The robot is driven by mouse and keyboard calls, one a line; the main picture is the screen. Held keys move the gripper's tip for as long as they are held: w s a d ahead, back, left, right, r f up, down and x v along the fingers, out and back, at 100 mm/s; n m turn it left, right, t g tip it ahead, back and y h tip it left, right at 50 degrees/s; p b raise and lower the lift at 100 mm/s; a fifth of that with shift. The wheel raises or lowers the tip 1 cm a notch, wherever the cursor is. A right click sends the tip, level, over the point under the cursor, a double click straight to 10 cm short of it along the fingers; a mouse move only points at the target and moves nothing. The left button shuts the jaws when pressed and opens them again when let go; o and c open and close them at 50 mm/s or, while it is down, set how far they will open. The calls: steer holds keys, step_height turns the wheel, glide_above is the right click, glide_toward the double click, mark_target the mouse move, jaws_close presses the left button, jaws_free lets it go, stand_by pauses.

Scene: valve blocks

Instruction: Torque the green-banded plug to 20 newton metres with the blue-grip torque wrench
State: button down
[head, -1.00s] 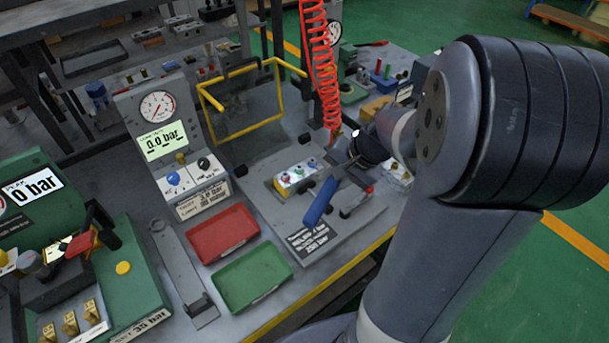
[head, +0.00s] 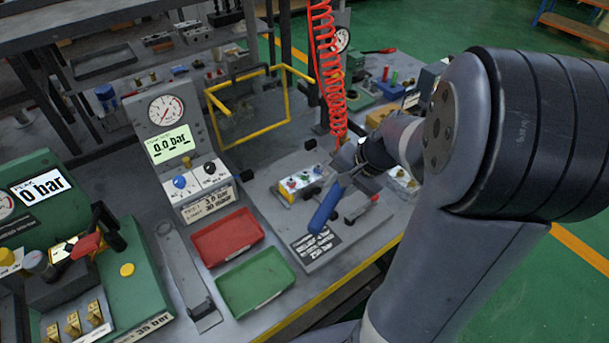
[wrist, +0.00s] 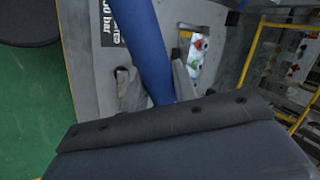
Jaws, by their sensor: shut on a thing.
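My gripper (head: 352,182) is shut on the blue-grip torque wrench (head: 325,208), above the grey fixture plate at the bench's right. The blue grip slants down and left out of the jaws. In the wrist view the blue grip (wrist: 150,50) runs up from between the two fingers (wrist: 155,88). The valve block (head: 303,183), with several small coloured plugs, sits on the plate just left of and beyond my gripper; it also shows in the wrist view (wrist: 197,50). The bands are too small to tell apart surely. The wrench's head is hidden.
A red tray (head: 228,238) and a green tray (head: 256,282) lie left of the plate. A gauge stand (head: 168,130) reads 0.0 bar. A red coiled hose (head: 327,70) hangs behind the block. A yellow frame (head: 262,130) stands behind. A red-ended tool (head: 362,208) lies right of the wrench.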

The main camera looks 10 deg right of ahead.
steer(key=shift+r, duration=0.1)
steer(key=shift+a+r+p, duration=0.1)
steer(key=shift+a+p, duration=0.2)
steer(key=shift+p, duration=0.15)
steer(key=a+n+g+y+p, duration=0.1)
steer(key=a+n+g+p, duration=0.1)
steer(key=a+n+p, duration=0.4)
steer(key=shift+a+f, duration=0.35)
steer(key=shift+a, duration=0.1)
step_height(320, 180, down, 5)
steer(key=b, duration=0.5)
steer(key=shift+r, duration=0.1)
steer(key=shift+f+b, duration=1.25)
steer(key=shift+b, duration=0.45)
stand_by(0.9)
stand_by(0.4)
